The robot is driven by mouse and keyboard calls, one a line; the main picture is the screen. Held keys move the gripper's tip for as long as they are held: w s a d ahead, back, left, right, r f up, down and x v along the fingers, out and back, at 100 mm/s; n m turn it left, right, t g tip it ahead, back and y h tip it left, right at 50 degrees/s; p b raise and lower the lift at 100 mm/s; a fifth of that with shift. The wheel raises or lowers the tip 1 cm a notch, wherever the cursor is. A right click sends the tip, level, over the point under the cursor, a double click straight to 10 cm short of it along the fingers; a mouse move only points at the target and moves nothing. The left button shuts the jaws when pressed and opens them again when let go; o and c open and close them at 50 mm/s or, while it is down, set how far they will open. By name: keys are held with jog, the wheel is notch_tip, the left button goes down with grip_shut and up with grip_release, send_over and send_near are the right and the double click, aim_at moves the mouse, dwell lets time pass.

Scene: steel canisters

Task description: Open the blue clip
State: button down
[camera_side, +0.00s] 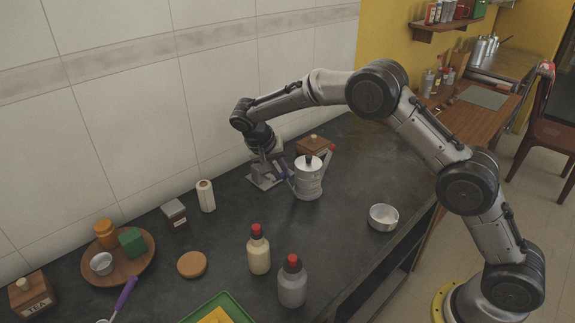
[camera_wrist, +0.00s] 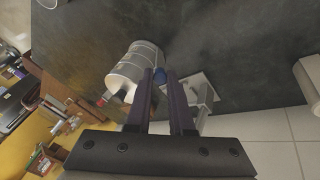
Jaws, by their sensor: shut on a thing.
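A steel canister (camera_side: 308,182) with a pale lid stands upright near the back of the dark counter. It also shows in the wrist view (camera_wrist: 138,64). The blue clip (camera_wrist: 160,76) is a small blue patch at the canister's side, mostly hidden between my fingers. My gripper (camera_side: 287,174) reaches down on the canister's left side. In the wrist view my gripper (camera_wrist: 164,74) has its dark fingers close together, shut on the clip. Whether the clip is open or fastened cannot be made out.
A grey metal stand (camera_side: 264,180) is close left of the canister, with a wooden box (camera_side: 314,146) behind. A steel bowl (camera_side: 383,218) stands to the right. Two red-capped bottles (camera_side: 259,254) (camera_side: 292,284) stand in front. The tiled wall is close behind.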

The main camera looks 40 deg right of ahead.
jog(key=shift+a+f, duration=0.5)
jog(key=shift+a, duration=0.35)
jog(key=shift+s, duration=0.1)
jog(key=c, duration=0.8)
grip_release()
jog(key=shift+d, duration=0.1)
jog(key=v, duration=1.4)
jog(key=shift+f, duration=0.1)
